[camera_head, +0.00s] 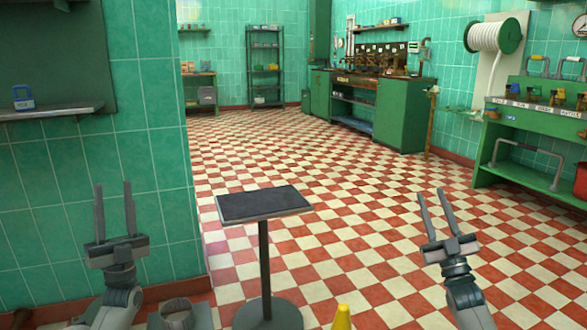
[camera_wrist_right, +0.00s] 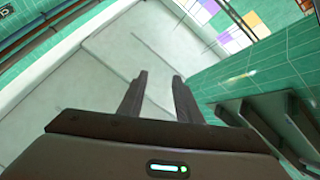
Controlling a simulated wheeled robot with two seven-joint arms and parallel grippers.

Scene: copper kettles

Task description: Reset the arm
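My left gripper (camera_head: 114,212) is raised at the left of the head view, fingers pointing up and apart, with nothing between them. My right gripper (camera_head: 432,212) is raised at the right of the head view, also with its fingers apart and empty. In the right wrist view its two fingers (camera_wrist_right: 158,95) show with a gap between them and nothing held. Both arms come up from the bottom of the head view. No kettle can be made out clearly.
A small dark-topped pedestal table (camera_head: 262,204) stands between my grippers, its top empty. A yellow cone tip (camera_head: 342,318) shows at the bottom. A green tiled wall (camera_head: 150,150) is close on the left. A green workbench (camera_head: 545,130) stands right. The checkered floor (camera_head: 330,180) ahead is open.

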